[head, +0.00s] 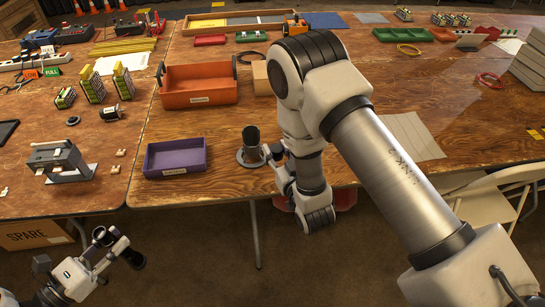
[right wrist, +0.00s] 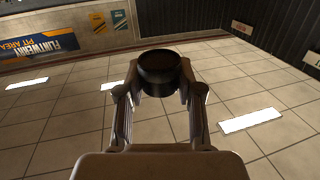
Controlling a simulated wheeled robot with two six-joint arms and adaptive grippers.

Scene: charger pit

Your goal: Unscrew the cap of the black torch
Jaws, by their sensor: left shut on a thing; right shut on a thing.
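The black torch (head: 251,137) is upright at a round metal disc (head: 241,161) near the front edge of the table. My right gripper (head: 267,153) meets it from the right. In the right wrist view the fingers are shut on a short-looking black cylinder (right wrist: 159,78), with one round end showing. My left gripper (head: 117,248) is low at the left, in front of the table and well apart from the torch. It is shut on a dark round piece (head: 133,259); whether this is the cap I cannot tell.
A purple tray (head: 175,171) lies left of the torch, with an orange toolbox (head: 198,98) behind it. A grey device (head: 58,160) stands on the left table. My right arm covers much of the table's middle. A folding chair (head: 490,195) is at the right.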

